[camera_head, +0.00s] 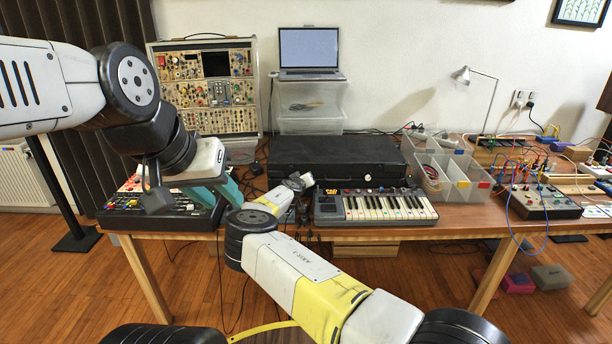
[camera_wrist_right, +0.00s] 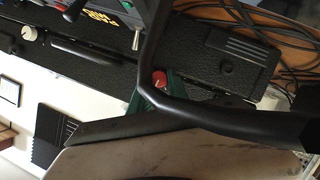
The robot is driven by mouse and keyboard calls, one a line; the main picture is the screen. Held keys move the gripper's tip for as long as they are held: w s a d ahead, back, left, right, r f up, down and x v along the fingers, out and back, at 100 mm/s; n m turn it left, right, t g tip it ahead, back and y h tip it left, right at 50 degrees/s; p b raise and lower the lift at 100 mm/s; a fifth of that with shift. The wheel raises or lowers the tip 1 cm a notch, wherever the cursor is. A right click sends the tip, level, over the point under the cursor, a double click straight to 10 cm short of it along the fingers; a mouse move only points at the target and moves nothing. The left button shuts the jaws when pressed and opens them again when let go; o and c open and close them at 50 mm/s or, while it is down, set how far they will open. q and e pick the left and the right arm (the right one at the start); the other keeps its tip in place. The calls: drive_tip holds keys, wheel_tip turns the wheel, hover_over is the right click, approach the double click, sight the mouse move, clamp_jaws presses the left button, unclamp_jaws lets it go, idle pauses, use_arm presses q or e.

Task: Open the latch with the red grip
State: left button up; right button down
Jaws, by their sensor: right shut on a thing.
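The closed black case (camera_head: 337,160) lies flat on the table in the head view. In the right wrist view its dark textured side (camera_wrist_right: 215,62) fills much of the picture. A small red grip (camera_wrist_right: 159,78) shows there, between the green fingers of my right gripper (camera_wrist_right: 156,92), which is shut on it. The rest of the latch is hidden. In the head view my right gripper (camera_head: 301,182) is at the case's front left, its fingers hard to make out. My left gripper (camera_head: 217,190) has teal fingers apart, over the small mixer, away from the case.
A small keyboard (camera_head: 376,205) stands in front of the case. A mixer (camera_head: 160,212) is at the left, below my left gripper. A divided bin (camera_head: 452,178) stands to the right. A panel rack (camera_head: 208,88) and a laptop (camera_head: 309,52) on a clear box are behind.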

drive_tip(key=shift+a+f+n+t+h, duration=0.15)
drive_tip(key=shift+n+t+h, duration=0.35)
drive_tip(key=shift+n, duration=0.85)
drive_tip(key=shift+f+n+t+h, duration=0.15)
drive_tip(key=shift+n+t+h, duration=0.3)
drive_tip(key=shift+n, duration=0.85)
drive_tip(key=shift+a+f+n+t+h, duration=0.15)
drive_tip(key=shift+n+t+h, duration=0.35)
drive_tip(key=shift+n, duration=0.85)
drive_tip(key=shift+h, duration=0.25)
drive_tip(key=c, duration=1.2)
unclamp_jaws()
drive_tip(key=shift+d, duration=0.1)
drive_tip(key=shift+c, duration=0.2)
drive_tip(key=v, duration=0.8)
